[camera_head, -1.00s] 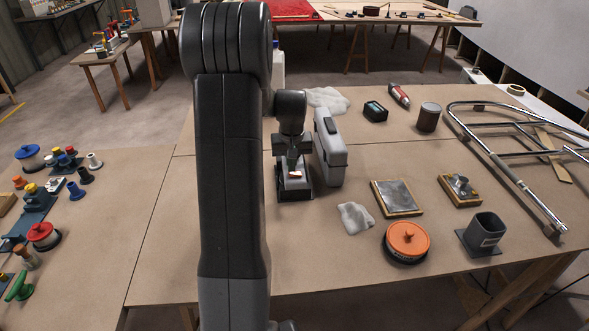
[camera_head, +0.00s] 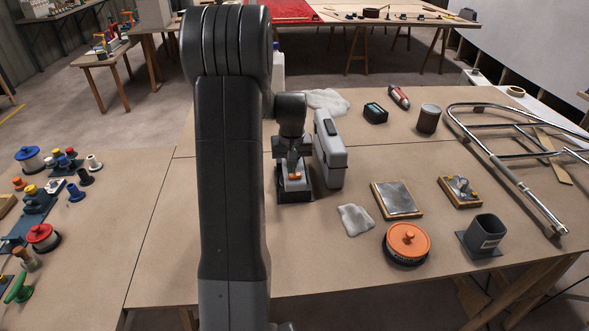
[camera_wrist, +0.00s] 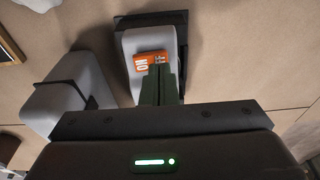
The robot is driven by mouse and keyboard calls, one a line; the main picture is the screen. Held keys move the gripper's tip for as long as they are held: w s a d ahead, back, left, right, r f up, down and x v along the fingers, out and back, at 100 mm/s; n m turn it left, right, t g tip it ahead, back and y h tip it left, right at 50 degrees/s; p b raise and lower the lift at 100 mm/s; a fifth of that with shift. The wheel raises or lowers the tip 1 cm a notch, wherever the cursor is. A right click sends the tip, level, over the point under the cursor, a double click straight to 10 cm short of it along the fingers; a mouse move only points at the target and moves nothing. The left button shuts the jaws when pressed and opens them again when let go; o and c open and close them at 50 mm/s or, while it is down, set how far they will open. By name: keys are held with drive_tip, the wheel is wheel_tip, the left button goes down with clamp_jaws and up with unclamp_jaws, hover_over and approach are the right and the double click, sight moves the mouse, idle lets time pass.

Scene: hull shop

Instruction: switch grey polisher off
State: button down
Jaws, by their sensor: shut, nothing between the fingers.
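The grey polisher (camera_head: 297,193) is a light grey body on a dark base, standing on the bench left of a grey case. An orange rocker switch (camera_wrist: 143,62) on its top carries the words ON and OFF; the ON half shows clearly and the OFF half is partly covered. My gripper (camera_wrist: 160,82) is shut and empty, its green-dark fingertips right at the switch, on the OFF side in the wrist view. I cannot tell whether they touch it. In the head view my gripper (camera_head: 293,166) is just above the switch, with my arm to the left.
The grey case (camera_head: 331,152) with a dark handle stands close beside the polisher, and also shows in the wrist view (camera_wrist: 66,105). A white cloth (camera_head: 355,219), a metal plate (camera_head: 397,199) and an orange-lidded tub (camera_head: 407,242) lie to the right. The bench front is clear.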

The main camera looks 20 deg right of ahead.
wheel_tip(320, 180, up, 6)
drive_tip(key=p, duration=0.4)
drive_tip(key=shift+r, duration=0.15)
idle(0.4)
